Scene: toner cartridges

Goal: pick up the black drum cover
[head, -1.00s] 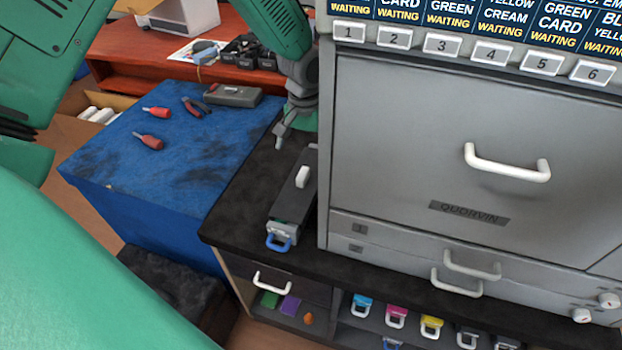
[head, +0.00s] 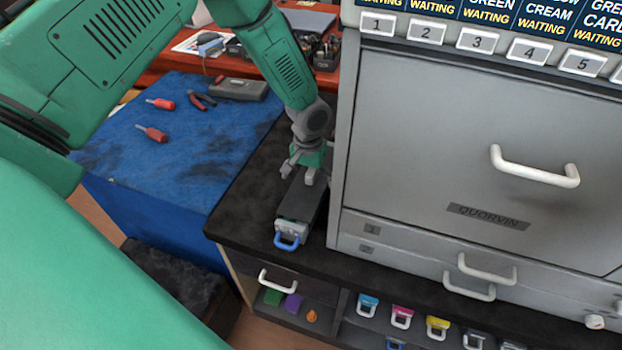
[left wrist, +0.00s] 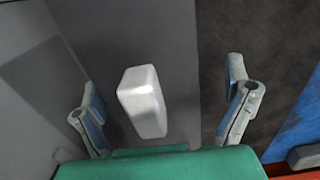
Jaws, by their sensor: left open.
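The black drum cover (head: 299,203) is the dark, flat top of a long unit on the black counter, beside the grey machine. The unit has a grey front end with a blue handle (head: 287,241). A white upright grip stands on the cover and shows clearly in the left wrist view (left wrist: 143,101). My left gripper (head: 298,175) is open just above the cover. In the left wrist view its two fingers (left wrist: 166,115) are on either side of the white grip, apart from it. In the head view the gripper partly hides the cover's far end. My right gripper is not in view.
The grey machine (head: 420,130) stands close to the right of the unit. A blue-covered table (head: 180,170) with screwdrivers, pliers and a grey case is at the left. Below the counter (head: 245,215) are shelves with coloured cartridges. The counter left of the unit is clear.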

